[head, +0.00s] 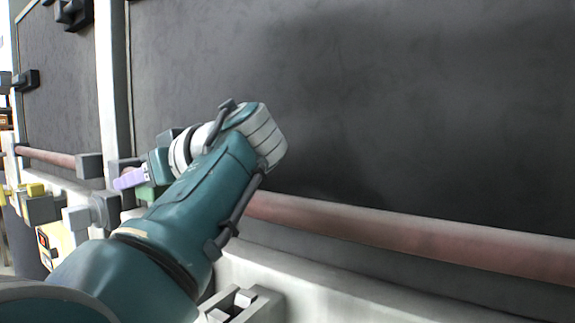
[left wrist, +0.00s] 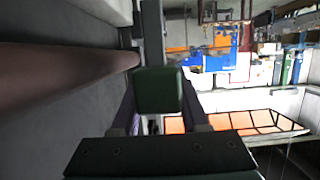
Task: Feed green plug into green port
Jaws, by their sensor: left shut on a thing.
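The green plug (left wrist: 158,92) is a dark green block in the middle of the left wrist view, between the two dark fingers. My left gripper (left wrist: 158,108) is shut on it. In the head view my left gripper (head: 134,181) is at the left, partly hidden by my own teal arm. A purple finger and a bit of the green plug (head: 149,192) show there, close to grey fittings on the panel. I cannot make out the green port in either view. A grey bar (left wrist: 152,35) appears just beyond the plug in the wrist view. My right gripper is out of view.
A large dark panel (head: 380,100) fills the head view. A reddish pipe (head: 400,232) runs along its lower edge and also shows in the wrist view (left wrist: 60,70). Grey fittings (head: 80,217) and a yellow part (head: 35,189) stand at the left. A light ledge (head: 330,290) runs below.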

